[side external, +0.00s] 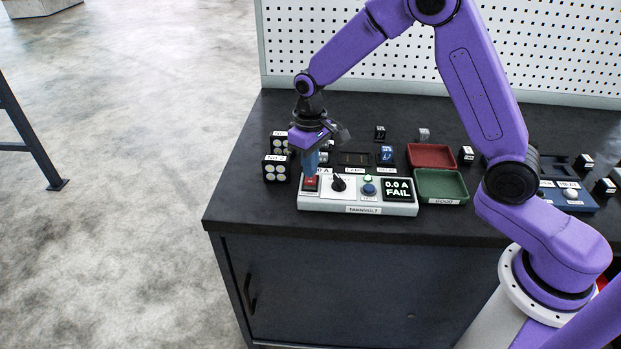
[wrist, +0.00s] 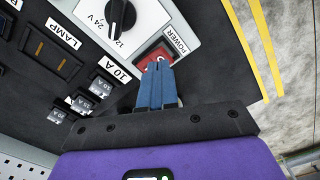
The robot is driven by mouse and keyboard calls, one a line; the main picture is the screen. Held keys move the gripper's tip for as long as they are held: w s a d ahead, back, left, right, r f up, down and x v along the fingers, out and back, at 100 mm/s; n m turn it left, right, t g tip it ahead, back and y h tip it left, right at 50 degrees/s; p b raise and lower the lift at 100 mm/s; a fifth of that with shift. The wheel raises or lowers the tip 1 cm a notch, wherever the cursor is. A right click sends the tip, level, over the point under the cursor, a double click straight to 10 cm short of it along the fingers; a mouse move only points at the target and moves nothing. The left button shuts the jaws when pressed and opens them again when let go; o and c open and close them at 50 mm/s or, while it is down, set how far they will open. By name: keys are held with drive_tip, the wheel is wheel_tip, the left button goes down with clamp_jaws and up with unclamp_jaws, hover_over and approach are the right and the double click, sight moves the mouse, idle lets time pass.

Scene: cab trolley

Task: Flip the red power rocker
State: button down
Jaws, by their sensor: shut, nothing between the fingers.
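The red power rocker (wrist: 152,54) sits in a dark frame on the white power supply panel, beside the POWER label (wrist: 175,40) in the wrist view. In the side view the rocker (side external: 310,184) is at the left end of the supply (side external: 357,201). My gripper (wrist: 160,64) is shut and empty, with its blue fingertips over the rocker and hiding part of it. In the side view my gripper (side external: 309,174) points down at the rocker from above. I cannot tell whether the tips touch it. The display (side external: 397,189) reads 0.0 A FAIL.
A black-and-white dial (wrist: 118,14) is next to the rocker. Black blocks (side external: 277,168) stand left of the supply. A red tray (side external: 431,155) and a green tray (side external: 441,184) lie to the right. The bench's left front corner is clear.

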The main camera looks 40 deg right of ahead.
sight(311, 183)
drive_tip(key=shift+f, duration=1.05)
idle(0.4)
drive_tip(key=shift+r, duration=3.55)
drive_tip(key=shift+s, duration=0.1)
drive_tip(key=shift+s+a+r, duration=0.15)
drive_tip(key=shift+s+a, duration=0.05)
drive_tip(key=shift+s, duration=0.1)
drive_tip(key=s+d+r+n, duration=0.2)
drive_tip(key=s+d+n, duration=0.1)
drive_tip(key=s, duration=1.3)
drive_tip(key=s+d+r+n, duration=0.2)
drive_tip(key=s+n, duration=0.4)
drive_tip(key=s, duration=1)
drive_tip(key=shift+s+d+n, duration=0.25)
drive_tip(key=shift+d+n, duration=0.05)
drive_tip(key=shift+d, duration=0.1)
